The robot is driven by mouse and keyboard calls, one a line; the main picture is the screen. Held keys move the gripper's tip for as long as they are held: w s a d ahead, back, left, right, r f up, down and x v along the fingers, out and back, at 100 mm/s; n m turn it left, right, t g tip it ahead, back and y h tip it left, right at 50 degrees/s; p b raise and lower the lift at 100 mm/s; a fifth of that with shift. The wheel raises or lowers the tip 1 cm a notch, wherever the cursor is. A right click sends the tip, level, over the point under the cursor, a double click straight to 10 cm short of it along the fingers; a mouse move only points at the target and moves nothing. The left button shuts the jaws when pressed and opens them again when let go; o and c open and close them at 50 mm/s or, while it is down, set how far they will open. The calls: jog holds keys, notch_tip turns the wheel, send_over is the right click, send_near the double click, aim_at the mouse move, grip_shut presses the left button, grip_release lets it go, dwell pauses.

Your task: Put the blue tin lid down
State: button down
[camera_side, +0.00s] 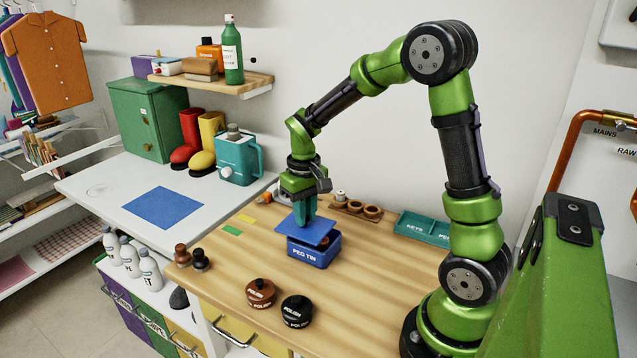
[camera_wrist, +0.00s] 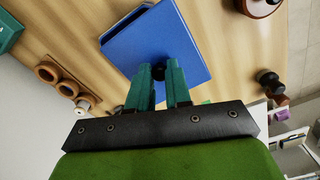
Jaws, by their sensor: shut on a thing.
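The blue tin lid (camera_side: 306,231) is a flat blue square, held level just over the blue tin marked PEG TIN (camera_side: 314,253). It looks turned and shifted a little left of the tin. I cannot tell whether they touch. My gripper (camera_side: 303,218) points down with its teal fingers shut on the lid from above. In the wrist view the lid (camera_wrist: 148,42) lies beyond the fingertips (camera_wrist: 159,70). A strip of the tin (camera_wrist: 198,48) shows past the lid's edge.
Two round POLISH tins (camera_side: 261,292) (camera_side: 297,310) stand in front. A teal KEYS tray (camera_side: 423,228) and a wooden holder (camera_side: 357,208) lie behind. Dark knobbed pieces (camera_side: 200,259) are at the left. A blue mat (camera_side: 162,207) lies bare on the white table.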

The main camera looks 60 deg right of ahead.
jog(key=w+d, duration=0.1)
jog(key=w, duration=1.2)
notch_tip(320, 180, down, 9)
jog(key=shift+s+r, duration=0.15)
jog(key=c, duration=1.1)
grip_release()
jog(key=shift+o, duration=0.2)
